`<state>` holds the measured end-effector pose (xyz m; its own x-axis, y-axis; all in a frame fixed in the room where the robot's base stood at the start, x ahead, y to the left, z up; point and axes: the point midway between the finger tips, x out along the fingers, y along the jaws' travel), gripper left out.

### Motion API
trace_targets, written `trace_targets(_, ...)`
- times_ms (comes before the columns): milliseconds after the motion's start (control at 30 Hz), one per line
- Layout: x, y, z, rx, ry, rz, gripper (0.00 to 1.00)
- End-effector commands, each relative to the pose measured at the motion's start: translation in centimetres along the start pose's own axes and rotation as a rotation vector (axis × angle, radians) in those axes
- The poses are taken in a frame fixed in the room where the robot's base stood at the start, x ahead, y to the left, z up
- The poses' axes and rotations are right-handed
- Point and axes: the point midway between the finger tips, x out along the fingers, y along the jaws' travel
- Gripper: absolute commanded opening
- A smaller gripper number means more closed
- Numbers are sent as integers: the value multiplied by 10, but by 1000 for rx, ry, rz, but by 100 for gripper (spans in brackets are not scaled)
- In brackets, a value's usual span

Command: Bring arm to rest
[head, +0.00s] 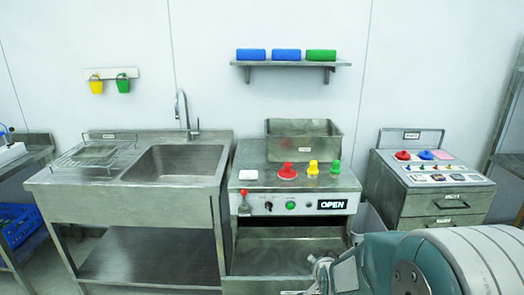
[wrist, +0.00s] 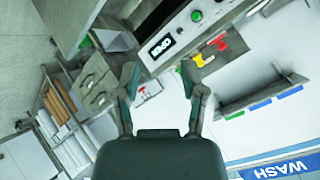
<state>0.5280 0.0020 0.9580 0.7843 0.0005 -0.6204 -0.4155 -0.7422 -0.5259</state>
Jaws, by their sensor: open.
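My gripper (wrist: 159,73) shows in the wrist view with its two dark fingers spread wide apart and nothing between them. It hangs in free air in front of the machine and the cabinet, which look tilted in that view. My arm (head: 410,268) fills the lower right of the head view, close to the camera. I cannot make out the fingers in the head view.
A steel machine (head: 295,180) with an OPEN display (head: 332,204) and red, yellow and green knobs stands mid-view. Left is a sink (head: 175,165); right is a drawer cabinet (head: 432,205). A wall shelf (head: 290,63) holds blue and green blocks. A WASH sign (wrist: 282,167) shows in the wrist view.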

Motion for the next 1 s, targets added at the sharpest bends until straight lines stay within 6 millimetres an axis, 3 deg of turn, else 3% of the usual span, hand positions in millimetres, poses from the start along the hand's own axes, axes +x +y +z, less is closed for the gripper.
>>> trace_targets(167, -58, -10, -11, -134, -51, 41, 54)
trace_targets(433, -147, -7, -8, -340, -154, 98, 54)
trace_targets(800, -266, 20, 22, -616, -312, 142, 54)
trace_targets(1000, -303, 36, 39, -710, -379, 150, 54)
